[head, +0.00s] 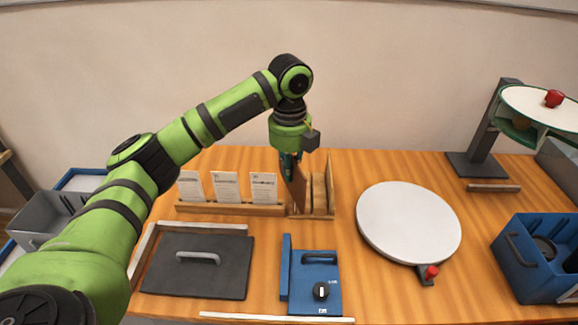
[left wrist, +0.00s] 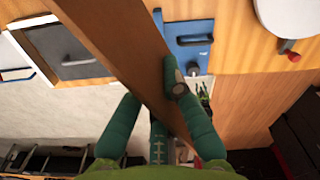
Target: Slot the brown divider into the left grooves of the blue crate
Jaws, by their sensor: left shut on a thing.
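My left gripper (head: 290,165) is over the back of the table, at the wooden rack (head: 330,200). Its teal fingers are shut on a brown divider (head: 299,188), a thin upright board. In the left wrist view the divider (left wrist: 115,38) runs slantwise between the fingers (left wrist: 155,98). I cannot tell whether its lower edge is still inside the rack. The blue crate (head: 530,278) stands at the far right front, well away from the gripper, with dark items inside. Its left grooves are not clear. My right gripper is out of view.
A round white turntable (head: 408,222) with a red knob lies between rack and crate. A stand with a round white top (head: 540,108) is behind the crate. White cards (head: 225,187) stand left of the rack. A grey panel (head: 198,268) and blue control panel (head: 315,275) are in front.

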